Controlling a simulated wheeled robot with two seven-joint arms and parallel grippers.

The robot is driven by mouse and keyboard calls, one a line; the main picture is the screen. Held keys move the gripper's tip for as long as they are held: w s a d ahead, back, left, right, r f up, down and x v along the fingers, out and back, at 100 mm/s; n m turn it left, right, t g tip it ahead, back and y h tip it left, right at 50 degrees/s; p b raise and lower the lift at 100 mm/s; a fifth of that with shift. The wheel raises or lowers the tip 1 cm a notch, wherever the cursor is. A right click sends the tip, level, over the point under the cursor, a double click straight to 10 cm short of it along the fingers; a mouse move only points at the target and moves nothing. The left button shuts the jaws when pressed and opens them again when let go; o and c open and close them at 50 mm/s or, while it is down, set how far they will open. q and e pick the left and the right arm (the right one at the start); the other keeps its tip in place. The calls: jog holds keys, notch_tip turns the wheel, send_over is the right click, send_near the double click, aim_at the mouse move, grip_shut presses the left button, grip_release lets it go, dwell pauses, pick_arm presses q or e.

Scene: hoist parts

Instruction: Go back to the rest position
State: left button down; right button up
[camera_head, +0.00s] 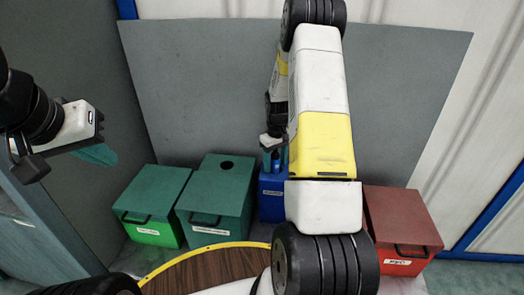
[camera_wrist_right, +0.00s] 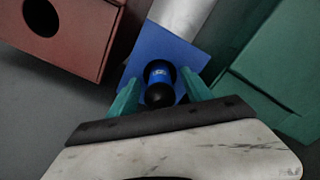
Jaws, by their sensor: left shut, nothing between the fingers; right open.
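My left gripper (camera_head: 98,155) is at the left of the head view, with its teal fingers shut and nothing between them. My right gripper (camera_head: 275,158) reaches over the blue bin (camera_head: 271,198), partly hidden behind my right arm. In the right wrist view its teal fingers (camera_wrist_right: 160,88) are spread apart. A blue cylindrical part with black ends (camera_wrist_right: 159,75) shows between and beyond the fingertips, in front of the blue bin (camera_wrist_right: 146,50). I cannot tell whether the part rests on the bin or is in the air.
A green bin (camera_head: 152,205) and a dark green bin with a round hole (camera_head: 215,195) stand left of the blue one. A red bin (camera_head: 400,222) stands to the right. A round wooden table with a yellow rim (camera_head: 205,268) is in front. A grey panel (camera_head: 200,85) stands behind.

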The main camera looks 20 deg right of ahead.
aim_at(276, 152)
notch_tip(276, 152, up, 8)
jog(key=shift+f, duration=0.1)
jog(key=s+a+r+t, duration=0.1)
jog(key=s+a+r, duration=0.2)
jog(key=r, duration=0.3)
jog(key=s+a+r+m+t, duration=0.1)
jog(key=s+a+r, duration=0.15)
jog(key=r, duration=0.35)
jog(key=s+a+r+t, duration=0.1)
jog(key=s+a+r, duration=0.1)
jog(key=s+r, duration=0.3)
jog(key=s+a+r+t, duration=0.1)
jog(key=s+a+r, duration=0.1)
jog(key=s, duration=0.3)
jog(key=s+a+r+m+t+y, duration=0.1)
jog(key=s+a+r, duration=0.1)
jog(key=s, duration=0.3)
jog(key=s+a+r+t+y, duration=0.1)
jog(key=s+a+r, duration=0.2)
jog(key=s, duration=0.3)
jog(key=shift+r, duration=0.25)
jog(key=shift+a, duration=0.1)
